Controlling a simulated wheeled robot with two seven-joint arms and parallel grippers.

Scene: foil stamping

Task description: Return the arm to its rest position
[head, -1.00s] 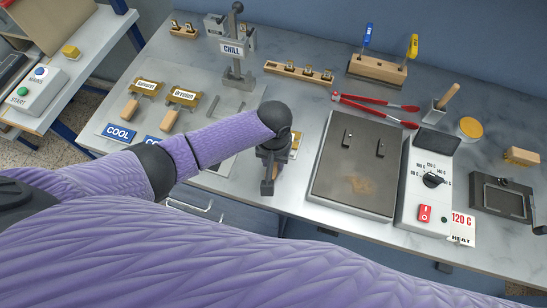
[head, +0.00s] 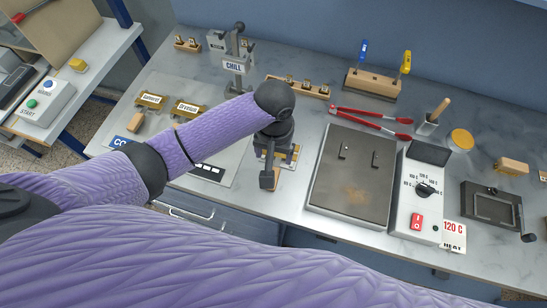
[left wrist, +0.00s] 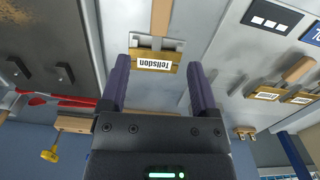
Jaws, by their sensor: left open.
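My left arm comes in from the left in the head view, and its gripper (head: 268,178) hangs over the bench front, left of the hot plate. In the left wrist view the gripper (left wrist: 160,66) is open, its two dark fingers wide apart. The right gripper is not in view.
The hot plate (head: 350,190) and its control box (head: 423,200) stand right of the gripper. The "CHILL" press (head: 236,66) and a wooden rack (head: 297,87) are behind. Red tongs (head: 370,114) lie beyond the plate. Two labelled brass holders (head: 190,108) lie at left.

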